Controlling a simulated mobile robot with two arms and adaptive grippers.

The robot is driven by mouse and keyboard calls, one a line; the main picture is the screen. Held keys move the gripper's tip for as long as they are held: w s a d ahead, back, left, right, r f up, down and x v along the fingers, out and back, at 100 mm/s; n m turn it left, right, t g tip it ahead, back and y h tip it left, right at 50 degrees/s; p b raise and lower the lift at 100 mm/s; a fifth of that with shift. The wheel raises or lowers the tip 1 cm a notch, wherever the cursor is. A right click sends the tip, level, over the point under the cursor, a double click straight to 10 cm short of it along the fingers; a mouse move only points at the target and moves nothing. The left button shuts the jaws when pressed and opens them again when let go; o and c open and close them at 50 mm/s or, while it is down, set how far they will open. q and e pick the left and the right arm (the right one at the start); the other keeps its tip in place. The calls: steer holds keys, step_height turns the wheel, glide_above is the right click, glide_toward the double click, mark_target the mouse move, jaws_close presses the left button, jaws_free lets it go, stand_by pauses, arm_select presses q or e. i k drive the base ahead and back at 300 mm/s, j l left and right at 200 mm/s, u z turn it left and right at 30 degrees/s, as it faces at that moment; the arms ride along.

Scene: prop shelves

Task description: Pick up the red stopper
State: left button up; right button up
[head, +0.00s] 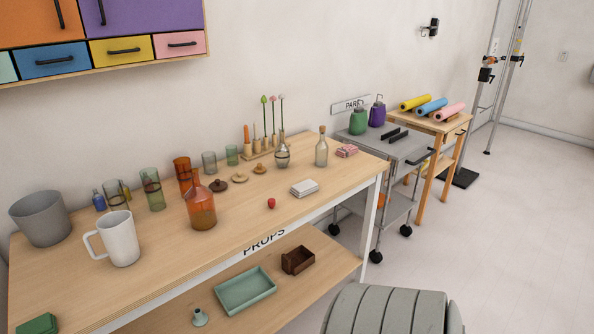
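A small red stopper (271,203) sits on the wooden table top (330,197), near its front edge. It stands alone, apart from the things around it. To its left is an orange glass flask (202,209) with a narrow neck. To its right and a little farther back lies a white box-like block (305,187). Neither of my grippers shows in the head view, so I cannot see whether they are open or shut.
A white mug (118,239), a grey bucket (41,217), several glasses and a corked bottle (321,148) stand on the table. A lower shelf holds a green tray (245,309) and a brown box (297,260). A grey cart (395,153) stands right.

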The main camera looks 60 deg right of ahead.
mark_target(272, 202)
steer(key=z, duration=1.9)
